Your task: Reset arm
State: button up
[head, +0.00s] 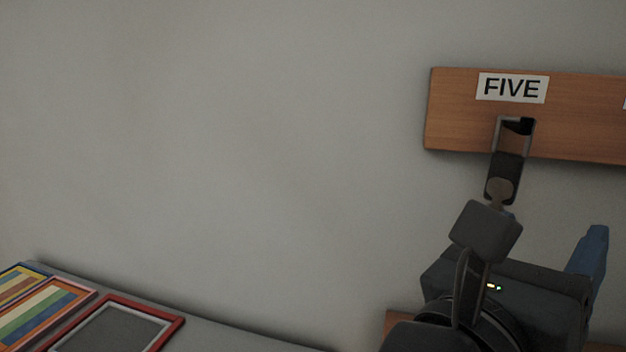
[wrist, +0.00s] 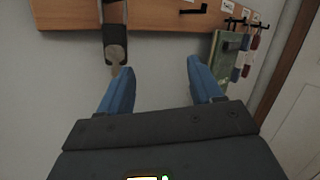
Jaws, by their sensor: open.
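My gripper (wrist: 160,68) is open, with nothing between its two blue fingers in the wrist view. In the head view one blue finger (head: 590,252) shows at the lower right; the other is hidden behind my dark arm parts. A dark strap with a key (head: 506,172) hangs from a hook under the "FIVE" label on a wooden board (head: 455,115). In the wrist view the strap (wrist: 115,45) hangs just beyond the left fingertip, its key close to that finger. I cannot tell if they touch.
Farther right on the board, a green item (wrist: 226,60) and several small coloured tags (wrist: 252,55) hang from hooks. A white door (wrist: 298,110) stands at the right. Framed pictures (head: 120,325) lie on a grey surface at lower left. The wall left of the board is bare.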

jog(key=s+d+f+n+t+y, duration=0.2)
jog(key=s+n+t, duration=0.35)
jog(key=n, duration=0.45)
jog(key=s+d+f+n+t+y, duration=0.1)
jog(key=s+d+f+n+t, duration=0.1)
jog(key=s+n+t, duration=0.6)
jog(key=s+a+f+n+g+y+p, duration=0.1)
jog(key=s+f+n+g+y, duration=0.4)
jog(key=n, duration=0.8)
jog(key=s+a+f+n+g+y+p, duration=0.1)
jog(key=s+f+n+g+y, duration=0.4)
jog(key=f+n, duration=0.8)
jog(key=s+f+y, duration=0.1)
jog(key=s+y, duration=0.2)
jog(key=s, duration=0.1)
jog(key=shift+s+a+f+y, duration=0.15)
jog(key=shift+s+a+y, duration=0.1)
jog(key=shift+a+y, duration=0.15)
